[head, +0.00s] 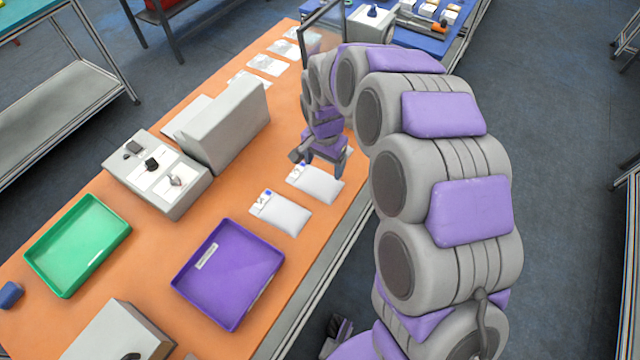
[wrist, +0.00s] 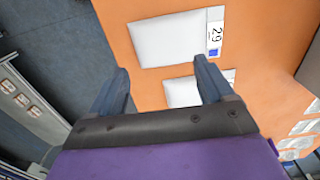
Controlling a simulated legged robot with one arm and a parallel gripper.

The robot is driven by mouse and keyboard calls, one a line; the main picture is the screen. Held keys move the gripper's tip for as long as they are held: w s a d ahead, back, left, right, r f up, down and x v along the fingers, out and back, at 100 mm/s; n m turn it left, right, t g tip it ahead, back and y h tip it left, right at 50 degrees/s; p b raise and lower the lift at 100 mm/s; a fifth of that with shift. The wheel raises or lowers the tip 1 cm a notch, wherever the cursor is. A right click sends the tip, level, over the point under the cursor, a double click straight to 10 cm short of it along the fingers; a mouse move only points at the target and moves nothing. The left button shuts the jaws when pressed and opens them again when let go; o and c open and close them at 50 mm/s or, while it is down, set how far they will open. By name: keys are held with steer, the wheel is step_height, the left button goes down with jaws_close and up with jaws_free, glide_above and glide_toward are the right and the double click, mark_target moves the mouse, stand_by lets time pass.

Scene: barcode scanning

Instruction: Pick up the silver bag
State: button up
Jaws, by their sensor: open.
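Two flat silver-white bags lie on the orange table top, each with a white label and a blue mark at one end. The nearer bag (head: 282,214) is beside the purple tray. The farther bag (head: 318,185) lies just below my gripper (head: 320,163) in the head view. In the wrist view, one bag (wrist: 168,40) shows whole, its label reading 29, beyond the fingertips. Another bag (wrist: 182,93) shows between the fingers of my gripper (wrist: 160,64), partly hidden by them and the gripper body. My gripper is open and empty, above the table.
A purple tray (head: 268,262) and a green tray (head: 115,228) stand on the orange table (head: 145,270). A grey box-like device (head: 240,120) stands left of my gripper. More flat packets (head: 266,65) lie farther back. The table's right edge runs beneath my arm.

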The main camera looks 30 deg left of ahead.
mark_target(324, 183)
steer(key=f, duration=0.3)
steer(key=shift+a+f, duration=0.15)
steer(key=shift+a, duration=0.25)
steer(key=shift+d+f+b, duration=0.2)
steer(key=shift+f+b, duration=0.05)
steer(key=shift+b, duration=0.05)
steer(key=f, duration=0.1)
steer(key=f+b, duration=0.1)
steer(key=f, duration=0.2)
steer(key=shift+w+d+f, duration=0.15)
steer(key=shift+d+f, duration=0.05)
steer(key=shift+d, duration=0.15)
steer(key=shift+a+f, duration=0.1)
steer(key=shift+f, duration=0.1)
steer(key=shift+a, duration=0.15)
steer(key=shift+r, duration=0.1)
steer(key=c, duration=1.3)
